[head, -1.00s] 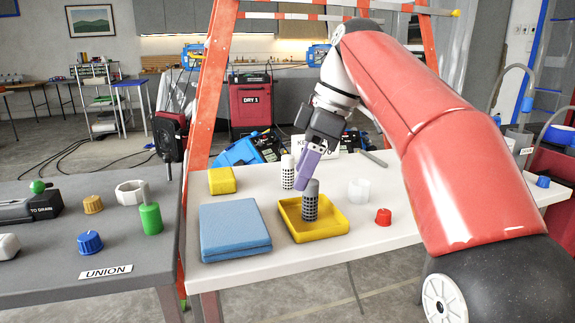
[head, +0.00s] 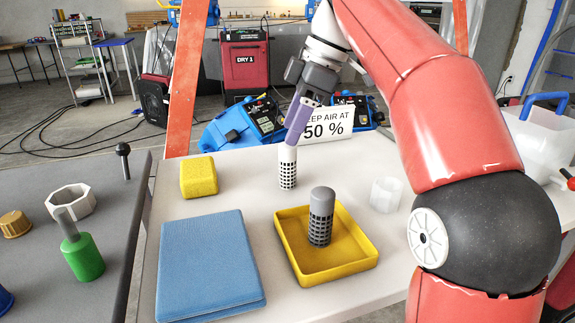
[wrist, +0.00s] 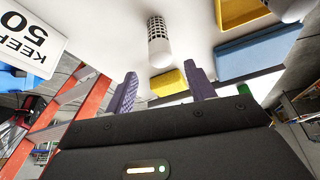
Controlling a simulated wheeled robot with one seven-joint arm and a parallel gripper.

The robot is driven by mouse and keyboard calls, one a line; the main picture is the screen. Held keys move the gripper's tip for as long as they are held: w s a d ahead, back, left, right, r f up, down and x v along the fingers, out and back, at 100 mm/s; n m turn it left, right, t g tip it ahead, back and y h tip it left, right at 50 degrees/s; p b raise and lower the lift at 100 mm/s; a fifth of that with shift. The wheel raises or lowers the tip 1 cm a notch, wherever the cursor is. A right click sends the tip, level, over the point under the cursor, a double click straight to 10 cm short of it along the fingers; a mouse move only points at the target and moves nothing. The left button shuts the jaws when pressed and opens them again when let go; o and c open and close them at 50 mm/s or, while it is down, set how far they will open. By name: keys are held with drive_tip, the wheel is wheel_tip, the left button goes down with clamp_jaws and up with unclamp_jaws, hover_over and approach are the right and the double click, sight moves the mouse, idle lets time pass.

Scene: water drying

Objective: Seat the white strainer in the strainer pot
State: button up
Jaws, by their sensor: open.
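The white strainer (head: 287,168), a pale capped cylinder with a dark mesh band, stands upright on the white table behind the yellow tray. In the wrist view the white strainer (wrist: 158,42) shows beyond the fingertips, roughly in line with the gap. My gripper (head: 294,138) has purple fingers and is by the strainer's top in the head view; whether they touch is unclear. In the wrist view my gripper (wrist: 160,82) is open and empty. A translucent whitish cup (head: 386,195), possibly the strainer pot, stands right of the tray.
A grey strainer (head: 320,215) stands in the yellow tray (head: 358,266). A blue cloth (head: 210,265) and yellow sponge (head: 198,177) lie left. A sign (head: 328,124) stands behind. The grey table (head: 115,200) holds a green-based part (head: 83,258) and white octagonal ring (head: 70,203).

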sight(287, 148)
drive_tip(key=x, duration=0.2)
drive_tip(key=b+x, duration=0.1)
drive_tip(key=x, duration=0.1)
drive_tip(key=shift+s+d+f, duration=0.15)
drive_tip(key=shift+s+d, duration=0.05)
drive_tip(key=shift+d, duration=0.15)
drive_tip(key=shift+a+f, duration=0.25)
drive_tip(key=shift+f, duration=0.3)
drive_tip(key=shift+c, duration=0.4)
drive_tip(key=c, duration=1)
